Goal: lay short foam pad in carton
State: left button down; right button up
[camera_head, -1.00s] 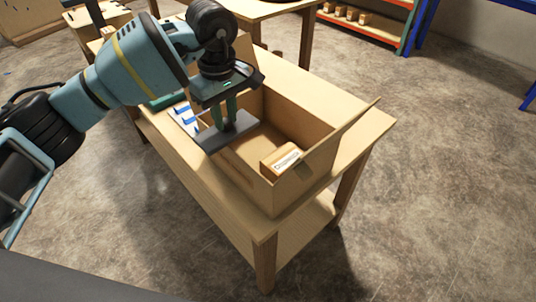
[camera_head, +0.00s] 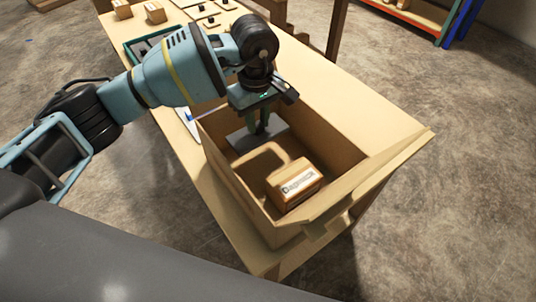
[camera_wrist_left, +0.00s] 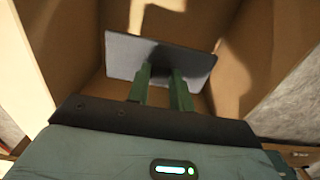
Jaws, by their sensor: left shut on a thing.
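The open cardboard carton (camera_head: 325,140) stands on the wooden table. My left gripper (camera_head: 258,128) is shut on the grey foam pad (camera_head: 240,143) and holds it inside the carton's walls, at the end away from the small box. In the left wrist view, the gripper fingers (camera_wrist_left: 162,88) pinch the flat pad (camera_wrist_left: 130,55) near the middle of its near edge, with carton walls around it. The pad looks slightly tilted there. I cannot tell whether it touches the carton floor. My right gripper is not in view.
A small labelled box (camera_head: 293,185) sits in the carton's near end. A carton flap (camera_head: 345,200) sticks out at the near right. A green tray (camera_head: 150,45) lies on the table behind my left arm. The tabletop (camera_head: 385,105) right of the carton is clear.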

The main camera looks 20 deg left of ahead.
aim_at(258, 124)
pick_arm(q)
jog(key=shift+f, duration=3.95)
jog(key=shift+f, duration=0.15)
jog(key=c, duration=1.2)
grip_release()
jog(key=shift+c, duration=0.2)
notch_tip(258, 124, up, 12)
jog(key=shift+r, duration=0.2)
